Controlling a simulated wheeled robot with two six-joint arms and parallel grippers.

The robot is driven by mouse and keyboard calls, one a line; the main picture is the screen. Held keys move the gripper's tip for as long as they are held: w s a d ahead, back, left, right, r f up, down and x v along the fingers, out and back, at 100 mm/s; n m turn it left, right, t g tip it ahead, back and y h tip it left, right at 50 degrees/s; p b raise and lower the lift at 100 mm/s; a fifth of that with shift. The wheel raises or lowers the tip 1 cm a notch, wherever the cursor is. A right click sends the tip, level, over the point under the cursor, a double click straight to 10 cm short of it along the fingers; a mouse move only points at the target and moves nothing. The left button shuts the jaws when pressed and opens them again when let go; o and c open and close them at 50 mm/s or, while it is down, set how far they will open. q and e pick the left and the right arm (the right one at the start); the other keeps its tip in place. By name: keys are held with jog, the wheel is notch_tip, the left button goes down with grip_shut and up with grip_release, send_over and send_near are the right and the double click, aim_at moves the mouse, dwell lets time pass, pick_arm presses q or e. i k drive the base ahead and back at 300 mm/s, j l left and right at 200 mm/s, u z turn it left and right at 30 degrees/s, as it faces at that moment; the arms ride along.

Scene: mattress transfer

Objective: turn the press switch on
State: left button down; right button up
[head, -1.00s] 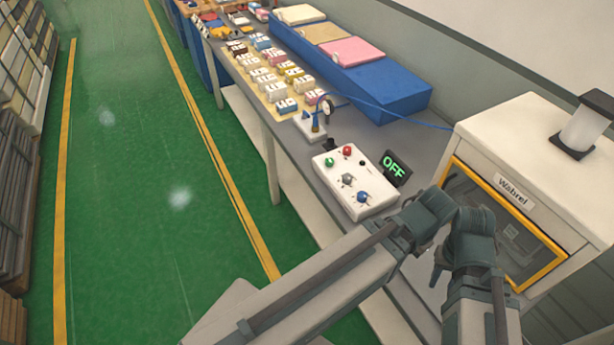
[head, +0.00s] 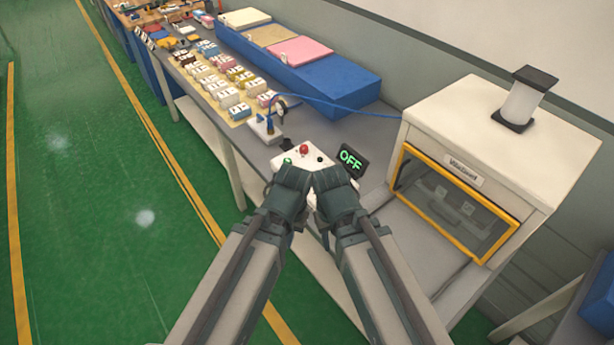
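The white control box (head: 291,150) lies on the grey bench, mostly covered by my arms. Its green button (head: 287,161) shows at the left, its red button (head: 304,149) at the back and a small black one (head: 320,159) at the right. Which control is the press switch, I cannot tell. A small black display (head: 351,160) beside the box reads OFF in green. My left gripper (head: 292,180) and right gripper (head: 333,181) are side by side over the front of the box. Their fingertips are hidden behind the wrists, so their opening and any contact are unclear.
A white machine (head: 495,140) with a yellow-framed window stands right of the box. A blue bin block (head: 335,90) with coloured lids and several small boxes lie farther back. A blue cable (head: 345,108) crosses behind. Green floor (head: 90,200) is clear on the left.

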aim_at(303, 148)
jog(key=i+j+z, duration=0.15)
jog(key=i+j, duration=0.15)
jog(key=i+j+z, duration=0.35)
jog(key=i+j, duration=0.15)
jog(key=j, duration=0.35)
